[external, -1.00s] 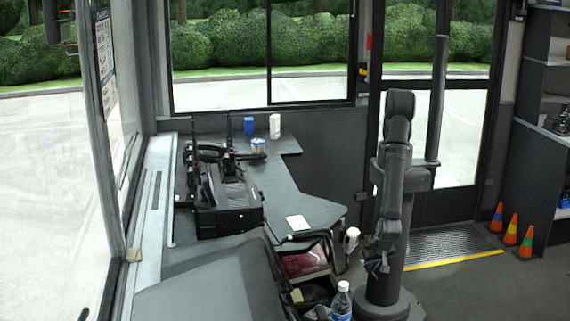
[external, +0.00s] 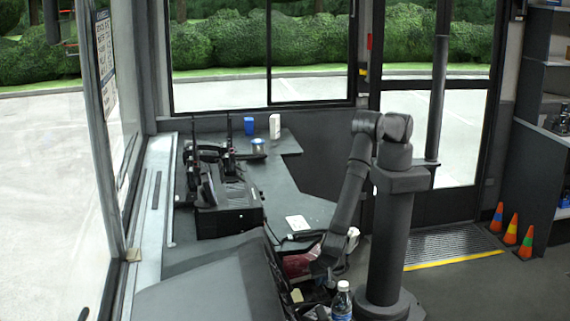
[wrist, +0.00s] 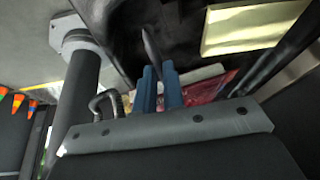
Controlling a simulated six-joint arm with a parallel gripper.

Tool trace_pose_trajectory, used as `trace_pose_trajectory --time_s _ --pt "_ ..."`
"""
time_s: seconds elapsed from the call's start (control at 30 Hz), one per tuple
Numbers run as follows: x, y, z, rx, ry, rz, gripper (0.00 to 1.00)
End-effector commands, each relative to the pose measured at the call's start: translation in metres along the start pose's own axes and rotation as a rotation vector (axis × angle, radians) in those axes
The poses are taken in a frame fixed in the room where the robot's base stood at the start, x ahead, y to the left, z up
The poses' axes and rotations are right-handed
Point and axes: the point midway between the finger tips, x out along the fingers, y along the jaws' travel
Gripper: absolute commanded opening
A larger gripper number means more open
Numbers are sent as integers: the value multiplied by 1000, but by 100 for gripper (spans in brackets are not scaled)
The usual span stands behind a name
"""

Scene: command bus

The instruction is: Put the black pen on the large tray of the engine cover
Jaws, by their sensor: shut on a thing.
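The black pen (wrist: 151,46) shows in the wrist view as a slim dark shape standing up between the two blue fingertips of my gripper (wrist: 159,74). My gripper is shut on it. In the external view my gripper (external: 320,270) hangs low over the engine cover's dark open compartments, left of my base column. The pen cannot be made out there. The grey engine cover (external: 215,285) fills the lower left. Its trays are partly hidden by my arm; I cannot tell which is the large one. A red item (wrist: 212,88) lies in the compartment area.
A water bottle (external: 341,300) stands close in front of my gripper. A pale yellow item (wrist: 250,27) lies in the dark compartment. A white card (external: 298,222) lies on the dashboard behind. Orange cones (external: 511,230) stand far right on the floor.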

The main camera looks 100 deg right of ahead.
Motion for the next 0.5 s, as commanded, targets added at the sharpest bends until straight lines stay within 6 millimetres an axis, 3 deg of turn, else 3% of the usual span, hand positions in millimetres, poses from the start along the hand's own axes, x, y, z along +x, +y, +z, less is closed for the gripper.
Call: trace_pose_trajectory --time_s 0.33,0.5 --pt "35 0 14 0 1 1 0" --pt "38 -3 15 0 -1 -1 0"
